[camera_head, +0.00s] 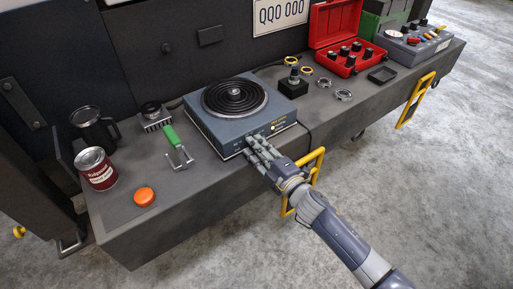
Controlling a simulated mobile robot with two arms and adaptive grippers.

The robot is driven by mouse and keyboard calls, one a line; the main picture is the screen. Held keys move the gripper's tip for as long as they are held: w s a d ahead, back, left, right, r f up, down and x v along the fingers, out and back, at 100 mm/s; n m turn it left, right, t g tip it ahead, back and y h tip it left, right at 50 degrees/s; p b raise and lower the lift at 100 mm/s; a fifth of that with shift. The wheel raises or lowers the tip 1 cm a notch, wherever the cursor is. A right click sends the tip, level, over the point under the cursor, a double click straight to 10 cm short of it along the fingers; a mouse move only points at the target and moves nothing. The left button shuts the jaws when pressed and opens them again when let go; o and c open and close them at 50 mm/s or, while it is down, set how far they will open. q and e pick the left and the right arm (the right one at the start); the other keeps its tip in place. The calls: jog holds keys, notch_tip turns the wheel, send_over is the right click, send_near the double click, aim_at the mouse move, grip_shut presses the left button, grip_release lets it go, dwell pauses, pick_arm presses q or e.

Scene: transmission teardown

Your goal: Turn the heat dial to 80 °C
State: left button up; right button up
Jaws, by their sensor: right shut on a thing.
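A blue-grey hot plate (211,127) with a black coiled burner (235,97) stands on the middle of the bench. The heat dial is on its front face, hidden behind my right gripper's fingers, and I cannot read its setting. My right gripper (257,147) reaches in from the lower right, with its fingertips at the hot plate's front. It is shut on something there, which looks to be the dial. My left gripper is not in view.
On the grey bench (205,191), a green-handled tool (175,145), a red can (96,168), a dark mug (94,128) and an orange disc (144,196) lie left. A red case (340,30) stands right. Yellow handles (415,100) stick out in front.

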jog(key=shift+n, duration=0.6)
jog(key=shift+a+n, duration=0.1)
jog(key=shift+n, duration=0.2)
jog(key=o, duration=1.1)
jog(key=shift+c, duration=0.2)
jog(key=shift+s+f, duration=0.1)
jog(key=shift+f, duration=0.1)
